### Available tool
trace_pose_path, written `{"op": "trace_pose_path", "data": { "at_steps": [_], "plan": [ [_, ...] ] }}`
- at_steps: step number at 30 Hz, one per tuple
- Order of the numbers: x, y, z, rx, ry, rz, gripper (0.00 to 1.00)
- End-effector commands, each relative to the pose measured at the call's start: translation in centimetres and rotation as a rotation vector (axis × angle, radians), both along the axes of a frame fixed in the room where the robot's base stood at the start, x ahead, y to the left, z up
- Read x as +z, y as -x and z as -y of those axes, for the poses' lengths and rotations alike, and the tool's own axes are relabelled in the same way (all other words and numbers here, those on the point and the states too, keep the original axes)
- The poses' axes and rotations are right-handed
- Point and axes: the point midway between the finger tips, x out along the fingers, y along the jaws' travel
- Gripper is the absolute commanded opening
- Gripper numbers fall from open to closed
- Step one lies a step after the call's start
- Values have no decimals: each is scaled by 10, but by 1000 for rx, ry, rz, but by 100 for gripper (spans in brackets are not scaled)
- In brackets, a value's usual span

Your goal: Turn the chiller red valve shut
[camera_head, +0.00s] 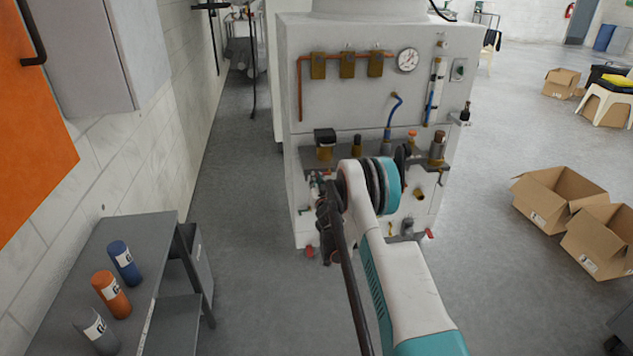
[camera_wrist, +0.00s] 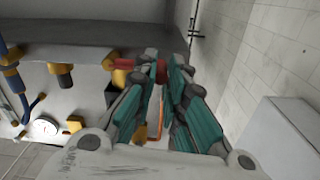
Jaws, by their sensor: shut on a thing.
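The chiller appears to be the pale grey machine (camera_head: 330,105) ahead, with a gauge, pipes and valves on its front. My gripper (camera_wrist: 163,60) has its teal fingers closed around a red valve handle (camera_wrist: 162,72), whose red shows between the fingertips in the wrist view. Another red part (camera_wrist: 122,64) shows just left of the fingers, against the machine's panel. In the head view my arm reaches to the lower left of the machine's front and hides much of the grip area. The handle's exact angle cannot be told.
A grey table (camera_head: 140,250) with blue, orange and grey bottles stands at the left, below an orange panel (camera_head: 30,130). Open cardboard boxes (camera_head: 560,195) lie on the floor at the right. The floor between the table and the machine is clear.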

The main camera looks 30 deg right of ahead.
Motion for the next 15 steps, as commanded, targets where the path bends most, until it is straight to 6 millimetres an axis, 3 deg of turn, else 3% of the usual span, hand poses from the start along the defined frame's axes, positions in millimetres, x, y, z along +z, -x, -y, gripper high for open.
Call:
{"op": "trace_pose_path", "data": {
  "at_steps": [15],
  "plan": [
    [-6,0,0,1,97,-28,0]
  ]
}}
